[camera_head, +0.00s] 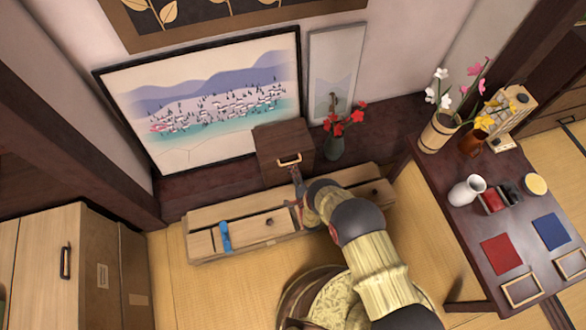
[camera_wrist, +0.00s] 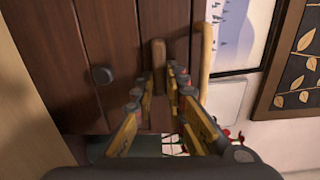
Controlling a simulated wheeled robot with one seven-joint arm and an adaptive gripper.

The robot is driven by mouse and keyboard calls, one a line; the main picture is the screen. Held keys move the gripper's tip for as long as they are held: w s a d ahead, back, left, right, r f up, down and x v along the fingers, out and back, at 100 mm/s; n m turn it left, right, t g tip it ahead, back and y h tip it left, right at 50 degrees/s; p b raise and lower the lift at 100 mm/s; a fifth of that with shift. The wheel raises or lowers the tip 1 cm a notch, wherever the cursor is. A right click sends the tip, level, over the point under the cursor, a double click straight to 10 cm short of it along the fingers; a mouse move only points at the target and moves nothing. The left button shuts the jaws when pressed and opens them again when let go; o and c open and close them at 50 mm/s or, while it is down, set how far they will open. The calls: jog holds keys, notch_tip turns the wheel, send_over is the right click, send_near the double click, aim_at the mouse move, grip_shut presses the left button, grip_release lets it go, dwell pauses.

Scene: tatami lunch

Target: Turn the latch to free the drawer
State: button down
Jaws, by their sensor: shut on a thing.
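A dark brown wooden cabinet (camera_head: 284,142) stands against the back wall. Its front fills the left of the wrist view (camera_wrist: 60,40), with vertical seams and a round dark knob (camera_wrist: 101,75). A pale bar handle (camera_head: 289,160) is on it and also shows in the wrist view (camera_wrist: 207,55). A short brown wooden latch (camera_wrist: 159,54) stands out between the knob and the handle. My gripper (camera_wrist: 161,78) is shut on the latch, one finger at each side. In the head view my gripper (camera_head: 297,188) reaches the cabinet's lower front and hides the latch.
A low pale chest (camera_head: 205,218) with a blue item (camera_head: 225,237) lies under my arm. A vase with red flowers (camera_head: 335,146) stands close right of the cabinet. A framed picture (camera_head: 200,110) leans behind. A dark table (camera_head: 510,240) is at the right.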

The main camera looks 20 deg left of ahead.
dwell(0.4)
jog(key=c, duration=1.8)
grip_release()
jog(key=v, duration=1.2)
jog(key=shift+s+f, duration=0.1)
